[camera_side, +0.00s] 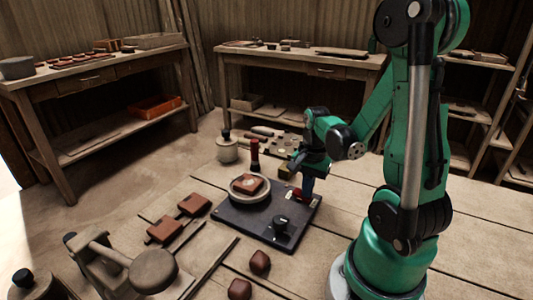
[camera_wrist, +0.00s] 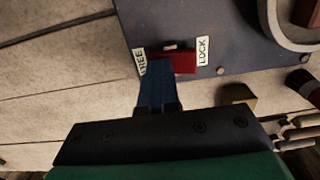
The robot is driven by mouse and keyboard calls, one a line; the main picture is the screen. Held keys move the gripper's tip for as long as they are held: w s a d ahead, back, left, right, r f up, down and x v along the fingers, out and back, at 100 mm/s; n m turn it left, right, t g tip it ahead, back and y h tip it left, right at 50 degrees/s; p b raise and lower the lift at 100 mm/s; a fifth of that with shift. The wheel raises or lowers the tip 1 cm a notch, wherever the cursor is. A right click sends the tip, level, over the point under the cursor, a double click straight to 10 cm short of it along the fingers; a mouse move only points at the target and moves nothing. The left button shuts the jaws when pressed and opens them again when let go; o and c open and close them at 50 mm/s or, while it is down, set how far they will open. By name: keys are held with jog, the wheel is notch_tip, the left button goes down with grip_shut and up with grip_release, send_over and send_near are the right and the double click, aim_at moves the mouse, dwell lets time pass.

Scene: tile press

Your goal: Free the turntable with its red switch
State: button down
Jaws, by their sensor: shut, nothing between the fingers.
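The turntable is a round pale disc (camera_side: 233,194) on a dark base plate (camera_side: 245,219), with a reddish-brown tile (camera_side: 249,184) on it. Its rim also shows at the upper right of the wrist view (camera_wrist: 273,28). The red switch (camera_wrist: 181,62) sits near the plate's edge between a FREE label (camera_wrist: 140,56) and a LOCK label (camera_wrist: 203,50). My gripper (camera_wrist: 157,67) is shut and empty, its blue fingers at the FREE-side end of the switch, covering part of it and the label. I cannot tell whether they touch. In the side view the fingers (camera_side: 307,188) are low over the plate.
A black knob (camera_side: 281,223) stands on the plate's front corner. A dark-red handled tool (camera_side: 255,158) stands behind the disc. Two tiles (camera_side: 194,204) lie left, and two brown lumps (camera_side: 260,262) in front. A grey press-like device (camera_side: 152,272) is at front left.

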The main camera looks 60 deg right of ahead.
jog(key=shift+w+f, duration=0.1)
jog(key=shift+w, duration=0.5)
jog(key=s+r, duration=0.2)
jog(key=r, duration=0.4)
jog(key=s+r, duration=0.3)
jog(key=r, duration=0.4)
jog(key=w+a+n+t, duration=0.3)
jog(key=w+a+n, duration=0.3)
jog(key=a+n, duration=0.2)
jog(key=w+a+f+n+t, duration=0.1)
jog(key=w+a+n+t, duration=0.3)
jog(key=a+n, duration=0.4)
jog(key=shift+w+f+n, duration=0.3)
jog(key=shift+w+n, duration=0.55)
jog(key=shift+n, duration=0.15)
